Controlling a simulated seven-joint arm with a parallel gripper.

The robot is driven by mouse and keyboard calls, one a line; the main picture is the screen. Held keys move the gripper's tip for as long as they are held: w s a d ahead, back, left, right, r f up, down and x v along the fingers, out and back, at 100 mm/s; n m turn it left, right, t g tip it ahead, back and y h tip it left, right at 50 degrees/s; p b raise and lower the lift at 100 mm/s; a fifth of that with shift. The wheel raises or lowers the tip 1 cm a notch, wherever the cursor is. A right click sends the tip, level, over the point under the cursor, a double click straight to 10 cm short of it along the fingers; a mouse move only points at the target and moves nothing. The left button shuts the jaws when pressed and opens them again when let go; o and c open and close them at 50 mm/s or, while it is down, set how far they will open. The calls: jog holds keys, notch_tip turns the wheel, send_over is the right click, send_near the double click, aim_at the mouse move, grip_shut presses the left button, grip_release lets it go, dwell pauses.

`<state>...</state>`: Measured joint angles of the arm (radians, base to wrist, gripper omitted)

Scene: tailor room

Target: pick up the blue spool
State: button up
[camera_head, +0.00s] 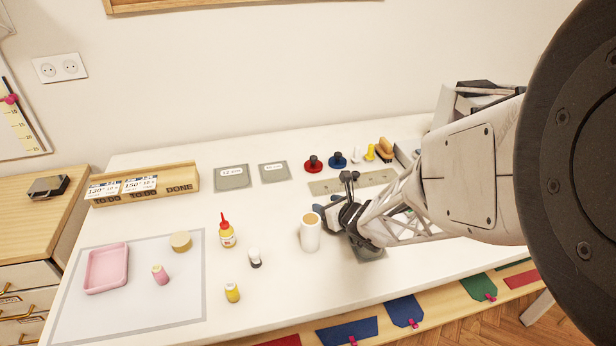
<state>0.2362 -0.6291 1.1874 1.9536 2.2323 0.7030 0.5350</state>
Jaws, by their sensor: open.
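My gripper (336,212) is open over the middle right of the white table, with the arm reaching in from the right. A small dark blue patch (318,210) shows at the gripper's left side. It may be the blue spool, but the gripper hides most of that spot, and I cannot tell whether it lies between the fingers. No blue spool shows clearly elsewhere. A blue disc with a black knob (337,160) stands farther back, apart from the gripper.
A white cylinder (310,233) stands close to the left of my gripper. A red disc (313,164) and yellow items are behind. A glue bottle (227,233), yellow spool (232,292), pink spool (160,274) and pink tray (107,268) are left.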

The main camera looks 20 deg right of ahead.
dwell(0.3)
jog(key=c, duration=1)
jog(key=shift+r, duration=0.2)
jog(key=shift+r, duration=0.55)
notch_tip(320, 180, up, 2)
jog(key=shift+r, duration=0.1)
jog(key=s, duration=0.5)
jog(key=s+r, duration=0.1)
jog(key=s, duration=0.4)
jog(key=s+a, duration=0.1)
jog(key=s, duration=0.5)
jog(key=shift+a+r, duration=0.1)
jog(key=shift+r, duration=0.05)
